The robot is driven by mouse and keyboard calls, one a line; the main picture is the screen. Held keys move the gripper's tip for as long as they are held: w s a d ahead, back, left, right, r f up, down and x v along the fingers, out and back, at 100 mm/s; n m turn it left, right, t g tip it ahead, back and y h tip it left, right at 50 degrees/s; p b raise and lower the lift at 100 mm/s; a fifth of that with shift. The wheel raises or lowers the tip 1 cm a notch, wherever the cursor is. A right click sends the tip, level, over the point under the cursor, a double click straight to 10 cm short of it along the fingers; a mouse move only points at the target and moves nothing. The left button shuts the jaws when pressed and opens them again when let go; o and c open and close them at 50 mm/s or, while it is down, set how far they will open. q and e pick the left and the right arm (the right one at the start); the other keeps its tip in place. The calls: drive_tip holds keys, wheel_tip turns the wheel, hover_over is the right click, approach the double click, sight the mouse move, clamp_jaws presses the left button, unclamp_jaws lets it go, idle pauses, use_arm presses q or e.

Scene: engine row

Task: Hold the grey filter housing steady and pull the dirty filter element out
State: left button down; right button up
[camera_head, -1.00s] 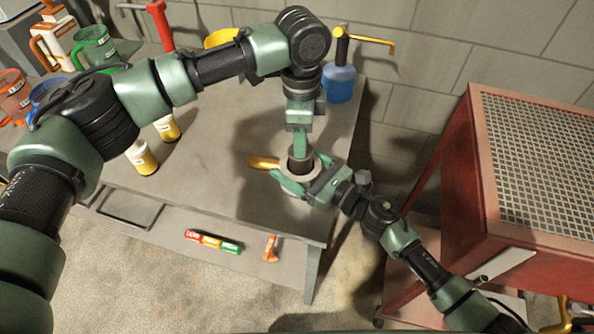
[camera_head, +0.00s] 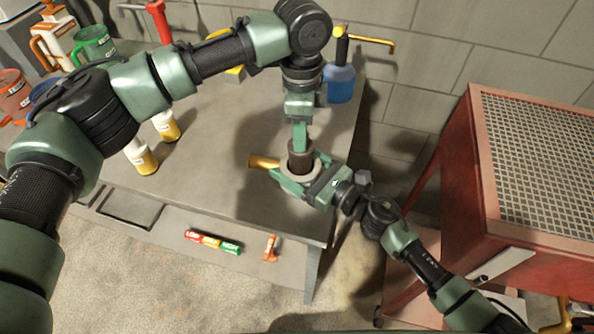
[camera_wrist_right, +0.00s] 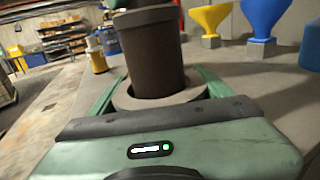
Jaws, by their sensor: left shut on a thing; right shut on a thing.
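The grey filter housing (camera_head: 315,163) stands near the right end of the bench, with a brass-coloured spout on its left side. Its rim also shows in the right wrist view (camera_wrist_right: 190,97). My right gripper (camera_head: 298,180) is shut around the housing from the front right. The dirty filter element (camera_head: 300,158) is a dark brown cylinder standing upright, partly out of the housing's opening; much of its length shows in the right wrist view (camera_wrist_right: 155,55). My left gripper (camera_head: 300,138) points down from above and is shut on its top. The element's lower end is hidden inside the housing.
A blue can (camera_head: 340,84) with a yellow spout stands behind on the bench (camera_head: 215,150). Two white-and-yellow containers (camera_head: 144,160) stand left. A red cabinet (camera_head: 455,190) is at right. Coloured tubes (camera_head: 212,241) and an orange item (camera_head: 270,247) lie on the lower shelf.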

use_arm(q)
drive_tip(key=shift+r, duration=0.15)
drive_tip(key=shift+r, duration=3.65)
use_arm(e)
drive_tip(key=o, duration=2.1)
drive_tip(key=shift+c, duration=0.2)
drive_tip(key=v, duration=1.2)
drive_tip(key=shift+s, duration=0.1)
